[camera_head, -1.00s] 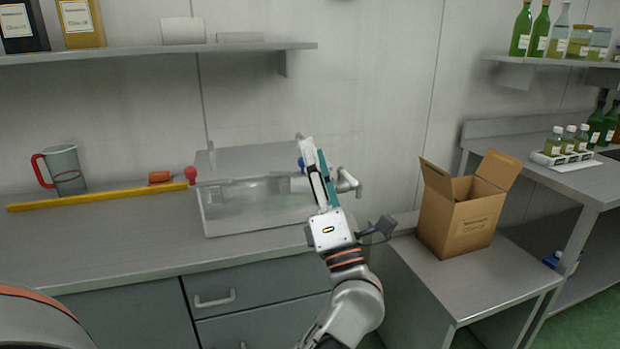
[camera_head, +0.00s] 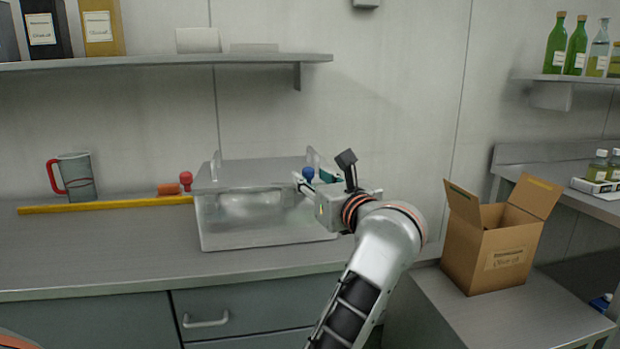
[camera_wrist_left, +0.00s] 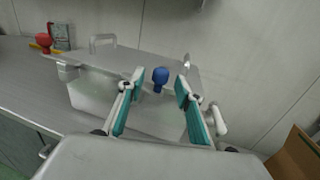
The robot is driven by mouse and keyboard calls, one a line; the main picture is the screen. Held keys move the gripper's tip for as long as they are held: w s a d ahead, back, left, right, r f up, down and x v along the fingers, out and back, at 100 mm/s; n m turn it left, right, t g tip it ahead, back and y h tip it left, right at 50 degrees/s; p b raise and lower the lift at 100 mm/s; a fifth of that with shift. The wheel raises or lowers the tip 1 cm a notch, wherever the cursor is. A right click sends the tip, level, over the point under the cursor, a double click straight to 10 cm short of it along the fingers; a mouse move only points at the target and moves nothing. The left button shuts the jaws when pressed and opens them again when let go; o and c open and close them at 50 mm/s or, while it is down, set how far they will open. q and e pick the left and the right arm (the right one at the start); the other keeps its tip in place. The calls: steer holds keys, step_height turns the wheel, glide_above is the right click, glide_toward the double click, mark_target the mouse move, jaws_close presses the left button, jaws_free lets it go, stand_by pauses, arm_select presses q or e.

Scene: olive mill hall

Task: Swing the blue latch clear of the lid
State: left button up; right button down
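A clear box (camera_head: 230,232) with a grey lid (camera_head: 262,170) stands on the counter. The blue latch knob (camera_head: 307,173) stands up at the lid's right end. It also shows in the left wrist view (camera_wrist_left: 160,77), just beyond and between my fingertips. My left gripper (camera_head: 314,181) is open, with its teal-padded fingers (camera_wrist_left: 160,86) spread either side of the blue knob in that view. I cannot tell whether either finger touches it. The latch's lower part is hard to make out. My right gripper is out of view.
An open cardboard box (camera_head: 490,250) stands on a lower table at right. The front counter is clear.

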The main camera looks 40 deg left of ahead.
mark_target(313, 176)
arm_select(q)
steer(key=shift+x, duration=1.45)
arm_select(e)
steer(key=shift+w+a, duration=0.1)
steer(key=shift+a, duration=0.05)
arm_select(q)
jaws_close()
steer(key=shift+w+n+g+y, duration=0.2)
steer(key=shift+n+g+y, duration=0.25)
steer(key=shift+g, duration=0.25)
steer(key=shift+w+a+n+g, duration=0.1)
steer(key=shift+n+g, duration=0.3)
steer(key=shift+n, duration=0.05)
steer(key=n+g, duration=0.1)
steer(key=g+y, duration=0.1)
steer(key=g, duration=0.1)
steer(key=n+g, duration=0.1)
steer(key=shift+w+a+n, duration=0.3)
steer(key=shift+w+a, duration=0.05)
steer(key=shift+a, duration=0.05)
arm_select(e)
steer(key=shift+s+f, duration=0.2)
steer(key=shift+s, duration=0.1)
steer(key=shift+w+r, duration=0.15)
